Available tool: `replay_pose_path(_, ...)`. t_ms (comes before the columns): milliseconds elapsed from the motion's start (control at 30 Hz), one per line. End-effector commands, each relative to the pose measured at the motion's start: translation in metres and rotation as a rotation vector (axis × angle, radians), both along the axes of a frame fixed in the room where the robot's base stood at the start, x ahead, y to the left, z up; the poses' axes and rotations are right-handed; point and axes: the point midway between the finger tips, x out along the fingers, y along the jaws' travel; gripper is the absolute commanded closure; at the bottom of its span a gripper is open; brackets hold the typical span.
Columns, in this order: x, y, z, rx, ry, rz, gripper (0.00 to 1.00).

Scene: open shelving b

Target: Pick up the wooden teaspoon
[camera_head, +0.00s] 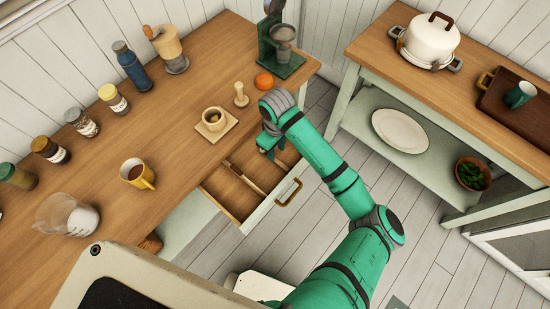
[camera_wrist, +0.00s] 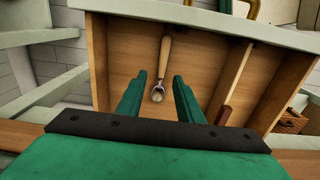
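In the wrist view, a small spoon-like utensil (camera_wrist: 165,55) with a pale wooden handle and a greyish, rounded end lies in the open drawer (camera_wrist: 115,50). Its handle points towards the drawer front. My gripper (camera_wrist: 158,84) is open, with one finger on each side of the rounded end; I cannot tell whether they touch it. In the head view, my gripper (camera_head: 272,152) is over the far end of the drawer (camera_head: 238,206) and the arm hides that utensil.
A second, reddish-brown-ended piece (camera_wrist: 224,114) lies in the drawer beside a divider. The counter (camera_head: 185,120) above holds a cup on a wooden saucer (camera_head: 214,124), a yellow mug (camera_head: 138,174) and an orange (camera_head: 264,81). A shelving unit (camera_head: 400,60) stands right.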

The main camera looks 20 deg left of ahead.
Motion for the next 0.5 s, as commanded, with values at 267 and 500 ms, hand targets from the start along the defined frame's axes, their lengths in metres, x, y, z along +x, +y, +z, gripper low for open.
replay_pose_path(267,-0.002,0.005,-0.034,-0.001,0.000,0.000,0.67)
replay_pose_path(500,-0.001,0.002,-0.051,0.001,0.000,-0.006,0.67)
